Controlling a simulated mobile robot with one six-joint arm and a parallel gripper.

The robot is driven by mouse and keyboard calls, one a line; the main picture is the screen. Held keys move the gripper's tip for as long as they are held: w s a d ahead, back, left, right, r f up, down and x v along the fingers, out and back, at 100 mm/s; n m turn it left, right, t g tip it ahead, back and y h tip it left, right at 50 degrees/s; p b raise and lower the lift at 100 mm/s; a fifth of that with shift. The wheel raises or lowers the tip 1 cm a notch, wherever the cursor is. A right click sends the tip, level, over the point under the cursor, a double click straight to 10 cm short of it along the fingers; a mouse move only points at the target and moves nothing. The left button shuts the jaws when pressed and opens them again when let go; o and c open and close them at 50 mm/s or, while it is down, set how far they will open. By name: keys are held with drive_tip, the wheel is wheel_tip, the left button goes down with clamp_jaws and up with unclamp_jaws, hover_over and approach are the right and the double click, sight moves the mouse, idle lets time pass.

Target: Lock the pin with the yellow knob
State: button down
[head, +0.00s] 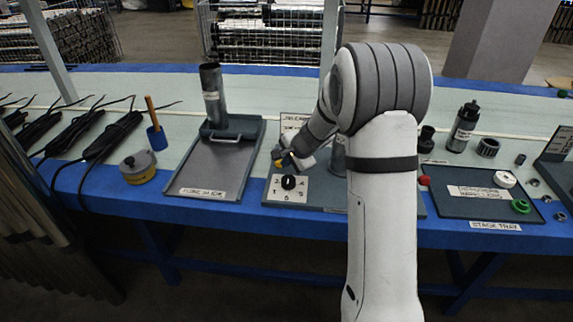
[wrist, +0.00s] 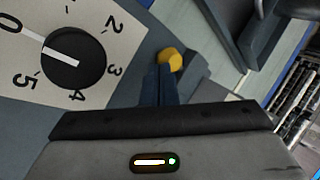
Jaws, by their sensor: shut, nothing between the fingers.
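The yellow knob (wrist: 170,59) shows in the wrist view just beyond my fingertips. It sits at the end of a grey-blue block on the fixture. In the head view the yellow knob (head: 278,163) is a small spot beside my gripper (head: 287,159), behind the dial. My gripper (wrist: 163,72) is shut and empty, its dark blue fingers together and pointing at the knob. Whether the fingertips touch the knob cannot be told. The pin itself is hidden, and its lock state cannot be seen.
A black dial (wrist: 74,64) on a white numbered plate (wrist: 120,25) is close to my fingers; its white mark points toward 0. A tray (head: 185,190) with a tall tube (head: 211,97) stands to the left. A stage tray (head: 455,203) lies to the right.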

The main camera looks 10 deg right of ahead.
drive_tip(key=shift+d, duration=0.15)
drive_tip(key=shift+s+d+r, duration=0.15)
drive_tip(key=shift+s, duration=0.1)
drive_tip(key=s, duration=0.1)
drive_tip(key=s+d+r, duration=0.1)
drive_tip(key=shift+s+d+r+b, duration=0.1)
drive_tip(key=shift+s+r+b, duration=0.05)
drive_tip(key=shift+s+b, duration=0.25)
drive_tip(key=p+v, duration=0.3)
drive_tip(key=v, duration=0.7)
